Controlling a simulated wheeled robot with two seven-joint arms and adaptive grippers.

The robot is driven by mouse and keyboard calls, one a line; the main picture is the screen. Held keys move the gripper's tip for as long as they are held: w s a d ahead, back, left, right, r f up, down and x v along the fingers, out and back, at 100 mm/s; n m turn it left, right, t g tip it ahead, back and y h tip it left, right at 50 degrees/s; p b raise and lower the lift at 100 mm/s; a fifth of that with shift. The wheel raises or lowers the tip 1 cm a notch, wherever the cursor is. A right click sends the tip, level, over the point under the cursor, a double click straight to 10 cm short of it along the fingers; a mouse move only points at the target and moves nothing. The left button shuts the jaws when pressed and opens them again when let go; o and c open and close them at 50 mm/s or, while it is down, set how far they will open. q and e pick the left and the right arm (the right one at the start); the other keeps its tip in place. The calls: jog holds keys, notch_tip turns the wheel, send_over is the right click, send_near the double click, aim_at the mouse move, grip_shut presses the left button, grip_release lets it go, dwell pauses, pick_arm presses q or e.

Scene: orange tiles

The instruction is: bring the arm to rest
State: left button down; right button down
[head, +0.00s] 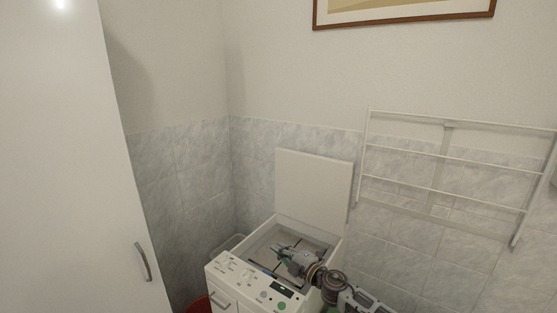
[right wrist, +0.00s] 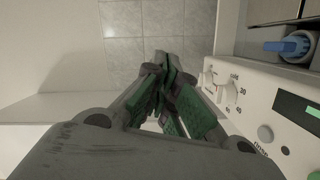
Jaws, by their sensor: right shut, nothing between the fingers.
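My right arm (head: 333,283) reaches in from the lower right in the head view. My right gripper (head: 280,249) is over the open top of a white washing machine (head: 228,281). In the right wrist view the gripper (right wrist: 163,62) has its green-padded fingers shut with nothing between them. Beside the fingers on the right is the machine's control panel (right wrist: 262,118), with a dial and buttons. My left gripper is out of view.
The machine's lid (head: 313,190) stands upright. A blue item (right wrist: 290,46) is in the opening near the panel. A white cabinet (head: 70,170) stands at left, a drying rack (head: 445,187) is on the right wall, and something red (head: 199,304) is on the floor.

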jog(key=s+d+f+m+g+h, duration=0.1)
jog(key=s+d+f+m+h, duration=0.3)
jog(key=s+d+m+h, duration=0.35)
jog(key=s+d+f+m+g+h, duration=0.1)
jog(key=s+d+f+m+h, duration=0.3)
jog(key=s+d+m, duration=0.45)
jog(key=s+d+f+m+g, duration=0.2)
jog(key=s+d+m+g, duration=0.15)
jog(key=s, duration=0.75)
jog(key=s+d+f+m+g, duration=0.2)
jog(key=s+g, duration=0.2)
jog(key=s, duration=0.8)
notch_tip(320, 180, down, 33)
jog(key=s+g, duration=0.1)
jog(key=s, duration=0.1)
jog(key=s+d+f, duration=0.2)
jog(key=s+f, duration=0.8)
jog(key=s, duration=0.1)
jog(key=s+d+f+g, duration=0.1)
jog(key=s+d+f, duration=0.1)
jog(key=s+f, duration=0.8)
jog(key=shift+s+d+n, duration=0.25)
jog(key=shift+s+n, duration=0.2)
jog(key=shift+s, duration=0.2)
